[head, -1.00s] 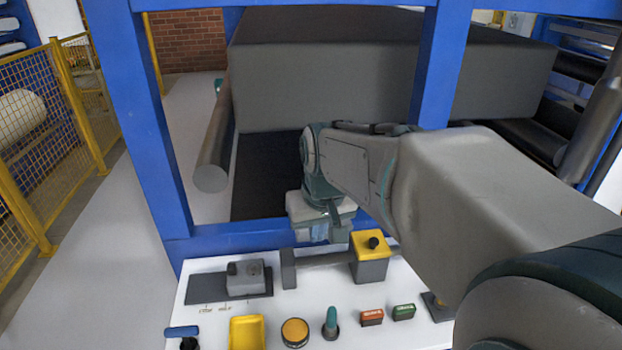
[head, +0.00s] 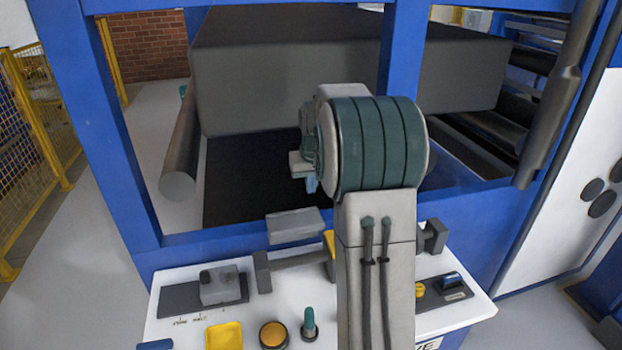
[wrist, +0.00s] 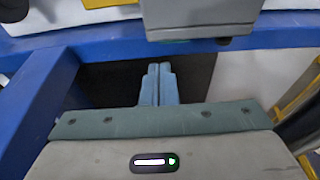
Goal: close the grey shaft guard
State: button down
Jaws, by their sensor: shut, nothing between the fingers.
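A light grey plate (head: 294,225), which looks like the shaft guard, stands raised at the back of the white console, in front of the blue rail. The dark shaft (head: 298,262) lies uncovered below it. My arm hides the plate's right side and part of the shaft. In the wrist view the grey piece (wrist: 200,22) overhangs the blue rail, just beyond my fingertips. My gripper (head: 311,184) is shut and empty, behind and above the plate, over the black surface. Its blue fingers (wrist: 158,70) are together and appear apart from the plate.
The console (head: 185,330) holds a grey block (head: 219,285), a yellow tray (head: 224,336), a yellow button (head: 273,334) and a teal lever (head: 309,322). The blue frame's upright (head: 125,130) and rail (head: 215,243) surround my gripper.

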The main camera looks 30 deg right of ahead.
aim_at(310, 197)
jog(key=x, duration=0.5)
jog(key=shift+f, duration=0.3)
jog(key=shift+s+b, duration=0.2)
jog(key=shift+b, duration=0.35)
jog(key=shift+s+t+b, duration=0.15)
jog(key=shift+t+b, duration=0.15)
